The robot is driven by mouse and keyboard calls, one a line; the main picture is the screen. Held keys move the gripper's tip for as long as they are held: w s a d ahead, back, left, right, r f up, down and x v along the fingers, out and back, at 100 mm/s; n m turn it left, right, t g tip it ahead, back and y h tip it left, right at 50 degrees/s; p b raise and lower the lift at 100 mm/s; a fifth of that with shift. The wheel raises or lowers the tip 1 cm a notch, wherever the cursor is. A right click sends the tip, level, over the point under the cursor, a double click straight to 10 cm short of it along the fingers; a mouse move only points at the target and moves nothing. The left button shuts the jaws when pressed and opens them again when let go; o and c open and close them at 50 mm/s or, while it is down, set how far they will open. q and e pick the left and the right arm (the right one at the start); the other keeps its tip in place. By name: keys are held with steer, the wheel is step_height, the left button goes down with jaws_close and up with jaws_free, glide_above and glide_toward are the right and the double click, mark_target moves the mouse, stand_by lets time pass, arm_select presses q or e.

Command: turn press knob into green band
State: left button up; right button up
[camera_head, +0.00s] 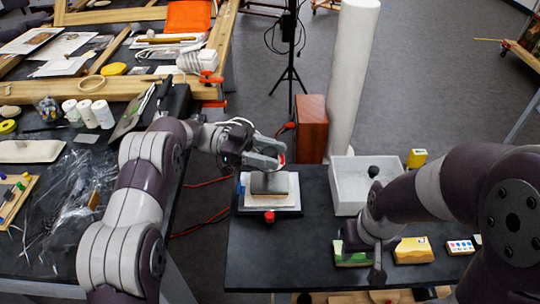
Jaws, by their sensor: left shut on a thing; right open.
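The press (270,184) stands on the dark bench in the middle of the head view. It has a grey block over a white pad on a black base, with a small red part (269,216) at its front. My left gripper (270,160) is shut at the top of the press, on what looks like its knob. I cannot make out a green band or where the knob points. My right gripper (366,245) is open, low over a green painted block (352,258) at the bench front.
A white open bin (338,190) stands right of the press, with a yellow item (416,158) beside it. A yellow block (413,251) and a white block with coloured dots (460,247) lie right of my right gripper. A brown box (311,130) and a white column (352,80) stand behind.

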arm_select(q)
steer(key=shift+r, duration=0.1)
stand_by(0.4)
steer(key=o, duration=1)
arm_select(e)
steer(key=shift+f+b, duration=0.7)
steer(key=shift+f, duration=0.05)
arm_select(q)
steer(key=v, duration=0.7)
steer(key=shift+w+a, duration=0.15)
